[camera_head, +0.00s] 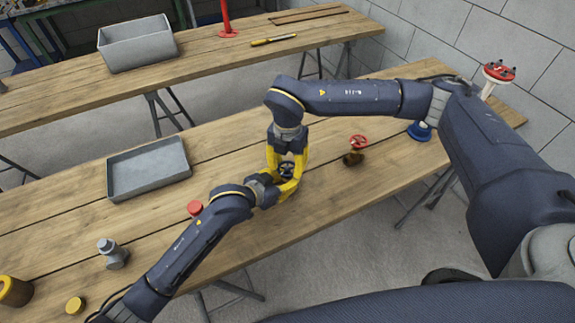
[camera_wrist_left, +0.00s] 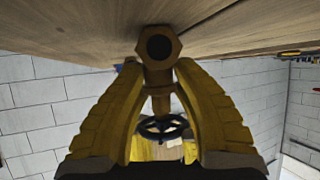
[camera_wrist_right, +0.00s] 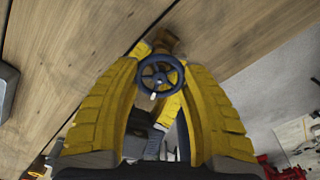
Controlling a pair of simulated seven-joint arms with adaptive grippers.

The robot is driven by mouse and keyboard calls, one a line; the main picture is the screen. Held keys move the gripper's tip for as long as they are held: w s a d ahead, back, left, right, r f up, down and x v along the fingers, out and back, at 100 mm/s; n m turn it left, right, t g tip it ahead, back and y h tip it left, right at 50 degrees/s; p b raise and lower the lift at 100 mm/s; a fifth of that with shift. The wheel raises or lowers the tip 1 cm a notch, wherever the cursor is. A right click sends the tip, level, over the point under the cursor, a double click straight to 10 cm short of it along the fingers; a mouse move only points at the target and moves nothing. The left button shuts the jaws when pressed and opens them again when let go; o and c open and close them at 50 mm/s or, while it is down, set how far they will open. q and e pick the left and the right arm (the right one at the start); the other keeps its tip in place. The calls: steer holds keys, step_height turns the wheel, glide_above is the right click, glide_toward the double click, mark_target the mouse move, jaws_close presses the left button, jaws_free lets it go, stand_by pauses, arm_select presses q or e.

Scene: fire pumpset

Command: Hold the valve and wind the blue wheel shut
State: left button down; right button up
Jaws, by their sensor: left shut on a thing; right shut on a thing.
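The valve has a brass body (camera_wrist_left: 158,50) with a hex end and a dark blue handwheel (camera_wrist_right: 160,76). In the head view the blue wheel (camera_head: 286,169) shows between both grippers over the wooden table. My left gripper (camera_wrist_left: 160,82) comes from the side, its yellow fingers shut on the brass valve body below the wheel. My right gripper (camera_wrist_right: 160,85) comes from above, its yellow fingers on either side of the blue wheel and shut on it. The brass body is mostly hidden behind the fingers in the head view.
A red-wheeled valve (camera_head: 355,150) stands to the right. A grey tray (camera_head: 148,168) lies at the back left. A red cap (camera_head: 195,208), a bolt-like fitting (camera_head: 113,254) and a yellow disc (camera_head: 75,305) are near my left arm. A blue-based part (camera_head: 420,131) is at the right.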

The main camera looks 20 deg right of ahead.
arm_select(q)
steer(key=shift+r, duration=0.1)
arm_select(e)
steer(key=shift+m, duration=1)
steer(key=o, duration=1)
steer(key=shift+r, duration=0.1)
step_height(320, 180, up, 12)
steer(key=shift+f, duration=0.1)
